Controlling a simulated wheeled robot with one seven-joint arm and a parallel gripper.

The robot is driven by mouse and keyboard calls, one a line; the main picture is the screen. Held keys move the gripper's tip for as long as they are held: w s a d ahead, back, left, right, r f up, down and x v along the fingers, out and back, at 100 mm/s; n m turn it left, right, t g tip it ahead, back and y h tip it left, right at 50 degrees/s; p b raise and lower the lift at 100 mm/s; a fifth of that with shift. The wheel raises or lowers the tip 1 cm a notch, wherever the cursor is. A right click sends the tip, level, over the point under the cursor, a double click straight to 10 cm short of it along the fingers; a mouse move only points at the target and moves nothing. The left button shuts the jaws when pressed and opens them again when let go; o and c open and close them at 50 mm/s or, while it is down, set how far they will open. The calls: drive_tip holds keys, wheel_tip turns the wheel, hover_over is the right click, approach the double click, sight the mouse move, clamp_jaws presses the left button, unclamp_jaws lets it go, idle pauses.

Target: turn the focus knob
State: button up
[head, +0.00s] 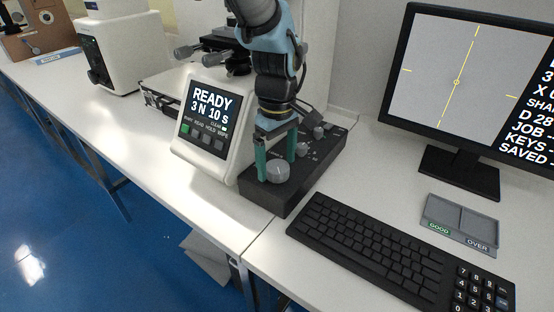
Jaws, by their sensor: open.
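A black control box (256,198) sits on the white bench, left of the keyboard. A large round grey knob (278,173) stands on its near end. Its label is not legible, so I cannot confirm that it is the focus knob. My gripper (277,168) points down over this knob, its green fingers apart and nothing held between them. One fingertip is at the knob's left side, the other at its far right side. I cannot tell whether either touches it. Smaller grey knobs (302,150) sit farther back on the box, partly behind my gripper.
The tester's display housing (207,120), reading READY, stands close left of the box. A keyboard (372,248) lies close right. A monitor (466,80) and grey GOOD/OVER tray (461,217) are farther right. Microscope parts (215,50) stand behind my arm.

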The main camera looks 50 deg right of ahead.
sight(277, 165)
wheel_tip(277, 165, up, 11)
drive_tip(key=b, duration=0.1)
drive_tip(key=shift+b, duration=0.4)
drive_tip(key=shift+f, duration=0.1)
